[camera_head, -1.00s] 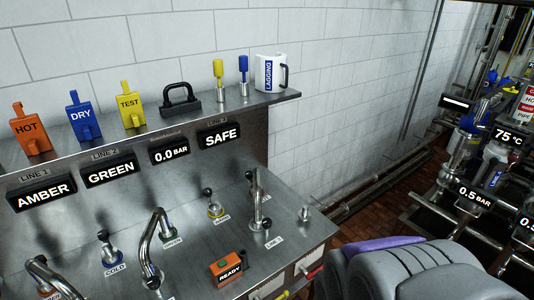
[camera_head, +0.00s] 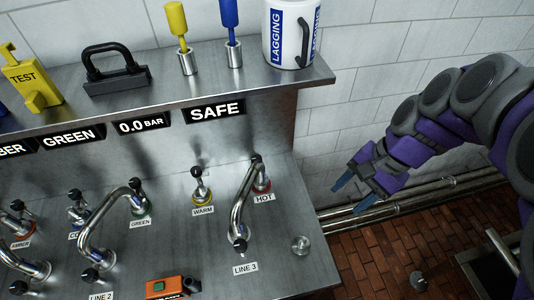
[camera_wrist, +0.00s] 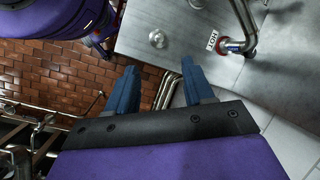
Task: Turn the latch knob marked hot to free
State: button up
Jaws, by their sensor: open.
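The HOT port is on the steel bench, right of WARM, with a red collar (camera_head: 262,186) above its HOT label (camera_head: 264,198). A bent chrome pipe (camera_head: 238,205) runs from LINE 3 to this port. A black knob (camera_head: 256,159) tops the pipe's HOT end. In the wrist view, the red collar (camera_wrist: 232,46) and the sideways HOT label (camera_wrist: 212,41) show at upper right; the knob's set position cannot be told. My gripper (camera_head: 353,195) is open and empty, off the bench's right edge, apart from the knob. Its blue fingers (camera_wrist: 158,75) show in the wrist view.
Left of HOT stand the WARM post (camera_head: 201,188) and the pipe (camera_head: 100,225) to GREEN. Wall pipes (camera_head: 400,202) run low behind my gripper. Brick floor lies right of the bench.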

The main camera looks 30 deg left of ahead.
jog(key=w+a+f+m+y, duration=0.2)
jog(key=w+a+f+m, duration=0.2)
jog(key=w+a, duration=0.85)
jog(key=m+g+y, duration=0.1)
jog(key=m+y, duration=0.1)
jog(key=m, duration=0.3)
send_near(257, 157)
jog(key=b+x, duration=0.3)
jog(key=x, duration=0.3)
jog(key=shift+s+f, duration=0.15)
jog(key=shift+f, duration=0.1)
jog(key=shift+s+a+f, duration=0.1)
jog(key=shift+s+f, duration=0.2)
jog(key=shift+f, duration=0.2)
jog(key=shift+s+a+f, duration=0.1)
jog(key=shift+a+f, duration=0.2)
jog(key=shift+a, duration=0.5)
jog(key=shift+c, duration=0.8)
jog(key=shift+d+r, duration=0.15)
jog(key=shift+d, duration=0.2)
jog(key=c, duration=0.6)
